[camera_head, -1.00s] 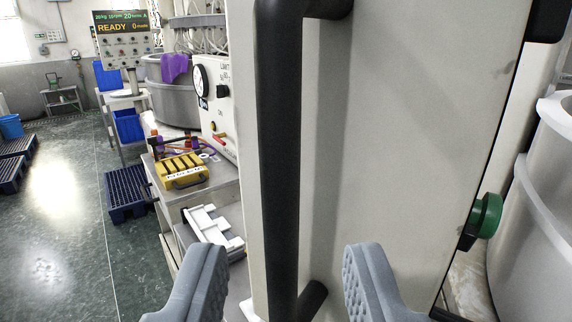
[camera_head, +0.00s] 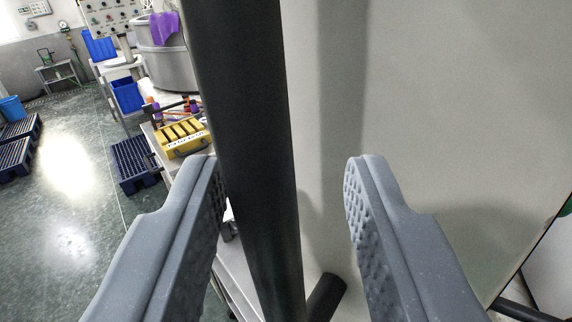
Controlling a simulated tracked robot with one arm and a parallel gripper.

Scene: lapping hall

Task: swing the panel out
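The panel (camera_head: 430,110) is a large pale grey sheet filling the right half of the view. A black bar handle (camera_head: 250,130) runs up its left side, with its lower mount (camera_head: 326,294) joining the panel. My gripper (camera_head: 282,175) is open, its two grey textured fingers on either side of the handle. The left finger is close beside the bar, and the right finger stands apart from it in front of the panel. I cannot tell whether the left finger touches the bar. The panel's top edge is out of view.
Left of the panel, a yellow case (camera_head: 182,138) sits on a cart. Beyond are a grey round tub (camera_head: 168,68) with a purple cloth (camera_head: 164,28), a blue bin (camera_head: 127,95) and dark blue pallets (camera_head: 135,163).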

